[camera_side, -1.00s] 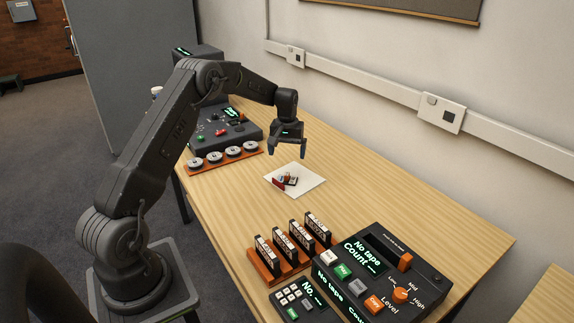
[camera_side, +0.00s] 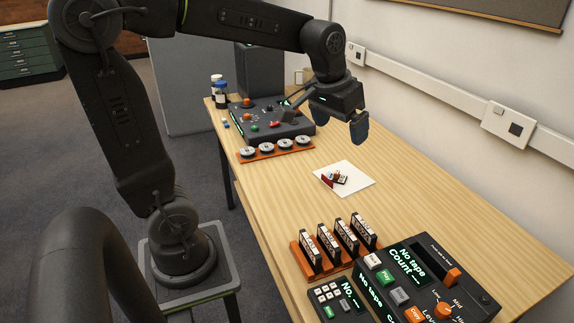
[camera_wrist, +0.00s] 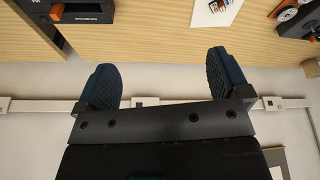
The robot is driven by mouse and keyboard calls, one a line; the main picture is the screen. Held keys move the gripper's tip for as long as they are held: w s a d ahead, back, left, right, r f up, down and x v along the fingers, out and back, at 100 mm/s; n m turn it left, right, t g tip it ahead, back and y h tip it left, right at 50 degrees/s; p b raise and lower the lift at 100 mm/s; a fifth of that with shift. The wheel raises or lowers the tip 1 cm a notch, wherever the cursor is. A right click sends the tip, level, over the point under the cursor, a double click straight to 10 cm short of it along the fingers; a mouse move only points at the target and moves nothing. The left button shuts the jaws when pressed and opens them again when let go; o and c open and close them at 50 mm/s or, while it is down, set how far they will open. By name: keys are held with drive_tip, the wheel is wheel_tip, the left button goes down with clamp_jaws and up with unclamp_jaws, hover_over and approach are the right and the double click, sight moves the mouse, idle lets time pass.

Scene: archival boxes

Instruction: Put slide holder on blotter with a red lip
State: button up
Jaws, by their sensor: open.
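A white sheet (camera_side: 352,168), which looks like the blotter, lies flat on the table. Small items rest on it: a dark and white piece (camera_side: 341,179), possibly the slide holder, and a red piece (camera_side: 327,181) at the sheet's left edge. They are too small to tell apart surely, and I cannot make out a red lip. In the wrist view the sheet (camera_wrist: 207,17) is at the top, with a small dark item (camera_wrist: 218,5) cut by the edge. My gripper (camera_side: 340,122) is open above the table, up and behind the sheet. Its blue fingers (camera_wrist: 161,75) hold nothing.
A dark console (camera_side: 268,128) with a row of reels (camera_side: 268,149) stands at the back left. An orange rack of tapes (camera_side: 336,245) and a tape-counter console (camera_side: 425,275) stand in front. The table right of the sheet is clear. A wall rail runs behind.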

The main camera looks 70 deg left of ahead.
drive_tip(key=s+d+f+m+t, duration=0.1)
drive_tip(key=s+d, duration=0.2)
drive_tip(key=s, duration=0.4)
drive_tip(key=s+d+f+m+t, duration=0.1)
drive_tip(key=s+d+m, duration=0.1)
drive_tip(key=s, duration=0.5)
drive_tip(key=shift+d+f+h, duration=0.15)
drive_tip(key=shift+d+h, duration=0.15)
drive_tip(key=shift+d, duration=0.5)
